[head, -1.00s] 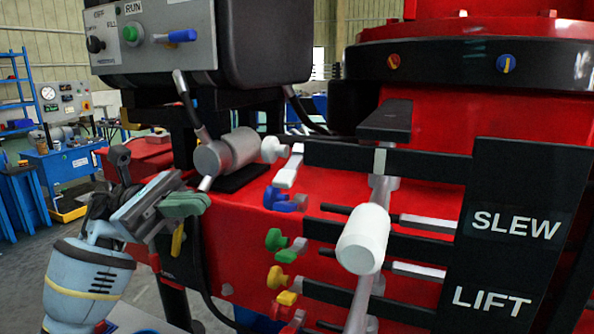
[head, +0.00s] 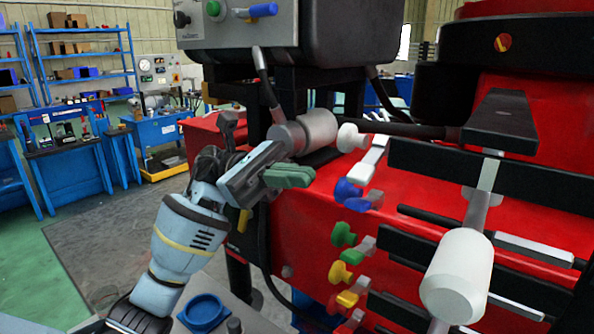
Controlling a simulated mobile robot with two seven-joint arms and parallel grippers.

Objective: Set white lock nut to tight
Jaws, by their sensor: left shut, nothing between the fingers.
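The white lock nut (head: 351,137) is a round white knob at the top of a column of coloured knobs on the red crane body, in the middle of the head view. A flat white lever (head: 370,158) slants down beside it. My left gripper (head: 312,176), with green fingers, is shut and empty. In the picture it is left of and below the white nut, apart from it. My right gripper is not in view.
Blue (head: 347,190), green (head: 342,234) and yellow (head: 339,272) knobs sit below the white one. A grey cylinder (head: 302,131) is just left of the nut. A large white handle (head: 458,276) stands at the right. Open floor lies left.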

